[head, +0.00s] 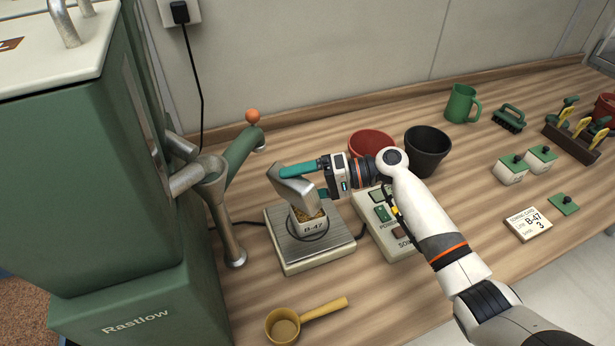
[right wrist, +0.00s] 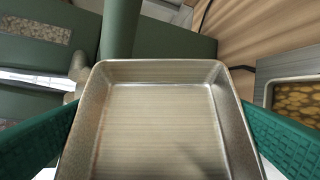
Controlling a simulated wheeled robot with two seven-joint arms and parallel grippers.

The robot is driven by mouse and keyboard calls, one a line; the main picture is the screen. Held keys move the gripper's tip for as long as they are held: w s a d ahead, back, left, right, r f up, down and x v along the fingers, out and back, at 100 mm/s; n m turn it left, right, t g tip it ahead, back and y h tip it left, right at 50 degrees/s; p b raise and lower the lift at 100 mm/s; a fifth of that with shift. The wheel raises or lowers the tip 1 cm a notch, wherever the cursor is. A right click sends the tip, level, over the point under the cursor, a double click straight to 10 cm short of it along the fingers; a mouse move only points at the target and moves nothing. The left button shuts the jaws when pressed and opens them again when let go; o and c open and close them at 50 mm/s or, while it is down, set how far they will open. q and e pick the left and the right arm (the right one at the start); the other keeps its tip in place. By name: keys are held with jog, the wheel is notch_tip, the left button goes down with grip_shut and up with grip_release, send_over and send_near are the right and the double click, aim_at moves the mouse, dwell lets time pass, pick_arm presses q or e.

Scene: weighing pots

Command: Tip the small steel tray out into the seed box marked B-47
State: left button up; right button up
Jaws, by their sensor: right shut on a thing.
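My right gripper (head: 302,181) is shut on the small steel tray (head: 291,186), one teal finger on each side. The tray is steeply tilted above the seed box marked B-47 (head: 312,228), which stands on the scale's steel plate (head: 337,243). In the right wrist view the tray (right wrist: 158,118) shows a bare inside, with no seeds visible. Golden-brown seeds show in the box in the head view. A grey-rimmed container with brown seeds (right wrist: 298,101) appears at the right edge of the wrist view. My left gripper is not in view.
The green Rastlow machine (head: 140,290) stands left. A brass scoop (head: 283,325) lies in front of the scale. A red pot (head: 371,143), a black pot (head: 428,150) and a green mug (head: 461,104) stand behind. A B-47 card (head: 528,224) lies right. The front middle is clear.

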aim_at(289, 179)
jog(key=r+n+t+h+p, duration=0.1)
jog(key=p, duration=0.1)
jog(key=s+a+r+n+t+h+p, duration=0.1)
jog(key=h+p, duration=0.1)
jog(key=p, duration=0.1)
jog(key=s+a+r+n+t+h+p, duration=0.1)
jog(key=n+h+p, duration=0.1)
jog(key=p, duration=0.1)
jog(key=shift+r, duration=0.15)
jog(key=r+n+t+h+p, duration=0.1)
jog(key=p, duration=0.2)
jog(key=n+t+h+p, duration=0.1)
jog(key=p, duration=0.1)
jog(key=shift+s+a+r+h+p, duration=0.15)
jog(key=shift+s+r+h+p, duration=0.05)
jog(key=shift+r+h+p, duration=0.2)
jog(key=shift+s+r+n+t+h+p, duration=0.1)
jog(key=shift+r+n+t+h+p, duration=0.15)
jog(key=shift+t+h+p, duration=0.45)
jog(key=shift+f, duration=0.1)
